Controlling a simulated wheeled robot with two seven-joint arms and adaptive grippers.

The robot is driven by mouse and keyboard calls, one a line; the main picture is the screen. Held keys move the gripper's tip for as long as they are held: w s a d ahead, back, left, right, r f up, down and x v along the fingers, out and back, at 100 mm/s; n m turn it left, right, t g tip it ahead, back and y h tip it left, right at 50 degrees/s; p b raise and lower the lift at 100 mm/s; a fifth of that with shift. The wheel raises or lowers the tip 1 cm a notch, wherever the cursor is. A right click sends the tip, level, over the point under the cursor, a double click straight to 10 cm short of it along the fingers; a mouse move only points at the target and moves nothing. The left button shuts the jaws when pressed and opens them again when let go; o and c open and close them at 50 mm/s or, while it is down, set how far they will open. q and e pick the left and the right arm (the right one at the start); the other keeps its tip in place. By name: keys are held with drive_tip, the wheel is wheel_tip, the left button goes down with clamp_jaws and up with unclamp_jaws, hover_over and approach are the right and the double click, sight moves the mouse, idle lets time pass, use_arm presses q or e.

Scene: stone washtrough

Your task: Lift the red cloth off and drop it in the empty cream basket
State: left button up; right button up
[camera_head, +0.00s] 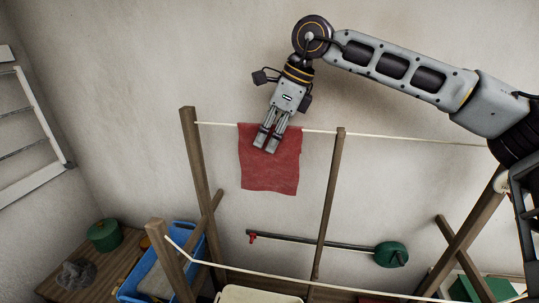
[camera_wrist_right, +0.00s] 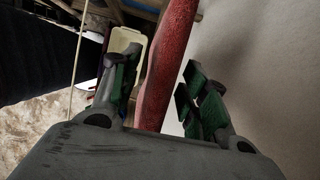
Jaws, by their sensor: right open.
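The red cloth (camera_head: 268,172) hangs over a line strung between wooden posts, in front of the wall. My right gripper (camera_head: 266,143) points down at the cloth's upper part in the head view, its fingertips overlapping it. In the right wrist view the red cloth (camera_wrist_right: 168,60) runs between the fingers of the open right gripper (camera_wrist_right: 155,95); contact cannot be told. The cream basket (camera_head: 258,295) shows only its top at the bottom edge of the head view, and a cream container (camera_wrist_right: 124,40) shows beyond the fingers in the wrist view. My left gripper is not in view.
Wooden posts (camera_head: 328,205) and a second, nearer line (camera_head: 290,279) stand around the cloth. A blue crate (camera_head: 128,285) is at lower left, beside a green pot (camera_head: 104,235) on a wooden table. A rod with a green disc (camera_head: 391,254) lies below the cloth.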

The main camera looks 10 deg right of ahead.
drive_tip(key=c, duration=0.9)
drive_tip(key=shift+o, duration=0.2)
drive_tip(key=shift+r+p, duration=0.25)
drive_tip(key=shift+p, duration=0.05)
